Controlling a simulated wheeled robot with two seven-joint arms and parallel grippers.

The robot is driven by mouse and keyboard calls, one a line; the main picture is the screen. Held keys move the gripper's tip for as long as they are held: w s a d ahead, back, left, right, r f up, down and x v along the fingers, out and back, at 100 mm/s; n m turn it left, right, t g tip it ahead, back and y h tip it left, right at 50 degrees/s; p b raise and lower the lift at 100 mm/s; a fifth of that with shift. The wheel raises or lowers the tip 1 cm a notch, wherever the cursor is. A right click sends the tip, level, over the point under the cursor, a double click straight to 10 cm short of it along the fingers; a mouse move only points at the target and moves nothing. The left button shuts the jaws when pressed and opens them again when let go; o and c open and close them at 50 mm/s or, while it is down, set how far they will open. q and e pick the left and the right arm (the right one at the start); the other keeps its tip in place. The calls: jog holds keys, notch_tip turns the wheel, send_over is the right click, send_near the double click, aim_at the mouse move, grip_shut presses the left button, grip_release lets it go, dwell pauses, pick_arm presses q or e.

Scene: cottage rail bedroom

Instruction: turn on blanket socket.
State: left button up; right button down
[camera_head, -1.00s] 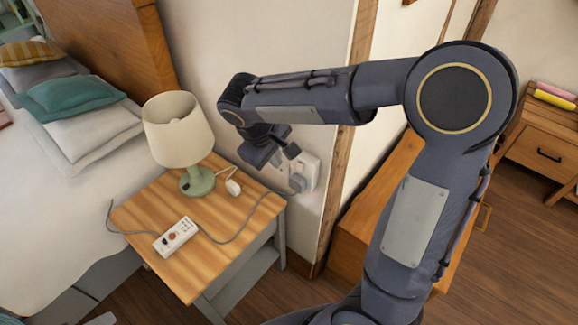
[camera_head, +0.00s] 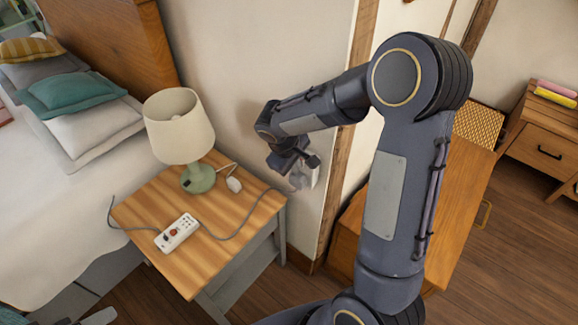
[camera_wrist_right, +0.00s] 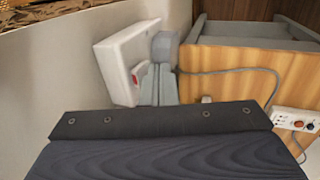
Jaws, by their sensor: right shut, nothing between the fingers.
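The blanket socket is a white wall box (camera_wrist_right: 113,62) with a red switch (camera_wrist_right: 134,77) on its face, in the wrist view. A grey plug (camera_wrist_right: 165,48) sits at its far side. In the head view the socket (camera_head: 311,177) is mostly hidden behind my right gripper (camera_head: 300,167). In the wrist view my right gripper (camera_wrist_right: 156,86) is shut and empty, its grey fingertips right beside the socket's face near the red switch. I cannot tell if they touch it.
A wooden nightstand (camera_head: 150,208) stands by the socket, bearing a lamp (camera_head: 178,128), a white power strip (camera_head: 176,233) and a grey cable (camera_head: 245,228). A bed (camera_head: 50,215) is at left. A wooden chest (camera_head: 455,215) stands right of the wall post.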

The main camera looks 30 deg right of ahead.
jog(key=shift+w+d+f+b, duration=0.15)
jog(key=shift+d+f+b, duration=0.2)
jog(key=shift+b, duration=0.35)
pick_arm(q)
jog(key=shift+f, duration=0.45)
pick_arm(e)
jog(key=shift+a+r, duration=0.1)
jog(key=shift+r, duration=0.15)
pick_arm(q)
jog(key=shift+r+p, duration=0.1)
jog(key=shift+p, duration=0.25)
pick_arm(e)
jog(key=shift+r, duration=0.1)
pick_arm(q)
jog(key=shift+r+p, duration=0.45)
pick_arm(e)
jog(key=shift+r, duration=0.75)
